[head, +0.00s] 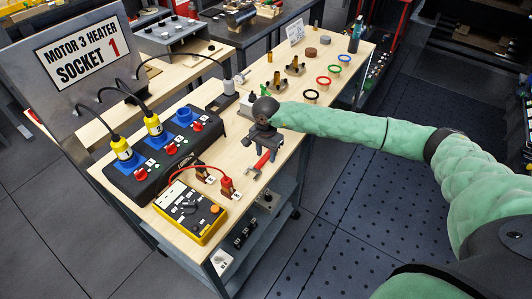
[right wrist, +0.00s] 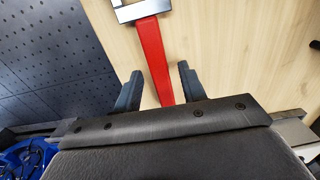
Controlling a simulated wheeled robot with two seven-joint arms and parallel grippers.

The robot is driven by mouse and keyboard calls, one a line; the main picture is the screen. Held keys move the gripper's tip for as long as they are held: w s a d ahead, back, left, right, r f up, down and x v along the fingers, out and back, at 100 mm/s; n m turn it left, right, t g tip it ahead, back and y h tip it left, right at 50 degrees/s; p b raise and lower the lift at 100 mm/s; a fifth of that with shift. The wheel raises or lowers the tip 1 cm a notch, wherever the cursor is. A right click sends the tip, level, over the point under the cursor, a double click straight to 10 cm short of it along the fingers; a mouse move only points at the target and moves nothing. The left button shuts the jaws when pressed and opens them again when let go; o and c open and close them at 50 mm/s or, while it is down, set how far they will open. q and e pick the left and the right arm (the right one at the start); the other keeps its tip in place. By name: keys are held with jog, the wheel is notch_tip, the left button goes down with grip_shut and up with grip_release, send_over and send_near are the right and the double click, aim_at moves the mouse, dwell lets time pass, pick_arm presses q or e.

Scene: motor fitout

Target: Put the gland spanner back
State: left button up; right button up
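The gland spanner (head: 263,160) has a red handle and lies on the wooden bench top near its right edge. In the right wrist view its red handle (right wrist: 153,55) runs up to a silver open-jawed head, cut off by the top edge. My right gripper (head: 264,147) is over the handle's end and partly hides it in the head view. In the right wrist view the gripper's two dark fingers (right wrist: 160,88) stand apart, one on each side of the handle, with gaps on both sides. My left gripper is not in view.
A black socket box (head: 160,165) with yellow plugs stands left of the spanner. A yellow meter (head: 190,212) with a red lead is in front. Coloured rings (head: 323,80), brass glands (head: 276,82) and a bottle (head: 355,38) stand farther back. A sign panel (head: 85,60) rises at left.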

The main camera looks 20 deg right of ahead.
aim_at(266, 156)
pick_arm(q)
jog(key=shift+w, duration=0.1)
pick_arm(e)
jog(key=shift+r, duration=0.2)
jog(key=shift+r, duration=0.4)
jog(key=shift+r+b, duration=0.4)
jog(key=shift+r, duration=0.3)
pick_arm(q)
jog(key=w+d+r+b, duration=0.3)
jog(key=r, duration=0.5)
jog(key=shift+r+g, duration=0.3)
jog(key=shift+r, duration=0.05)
pick_arm(e)
notch_tip(266, 156, up, 10)
jog(key=shift+f, duration=0.15)
